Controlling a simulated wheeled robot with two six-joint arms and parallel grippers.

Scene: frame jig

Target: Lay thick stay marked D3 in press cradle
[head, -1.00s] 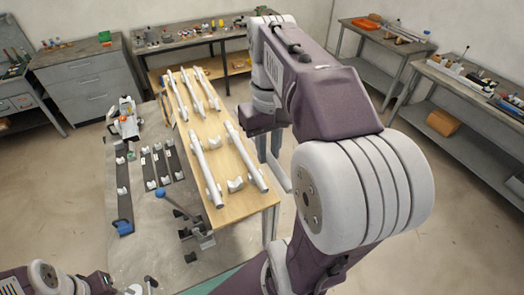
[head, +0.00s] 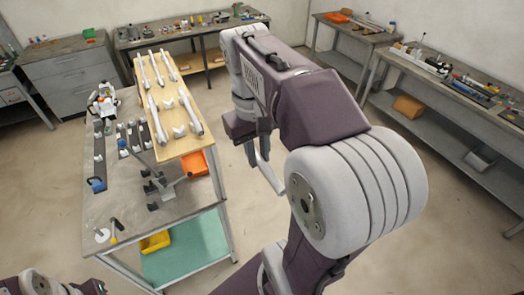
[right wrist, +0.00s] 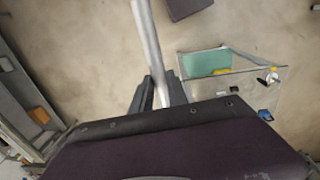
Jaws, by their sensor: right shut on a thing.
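My right gripper (right wrist: 160,90) is shut on a pale grey tubular stay (right wrist: 148,42) in the right wrist view. The stay runs up out of the top of that view, clear of the table, and no marking on it can be read. Several white stays lie on the wooden rack board (head: 197,139).
Dark rails with white saddles (head: 122,143) lie on the grey table (head: 125,205). A yellow bin (head: 155,242) and teal shelf (head: 190,250) are below. Benches line the walls. The floor right of the table is clear.

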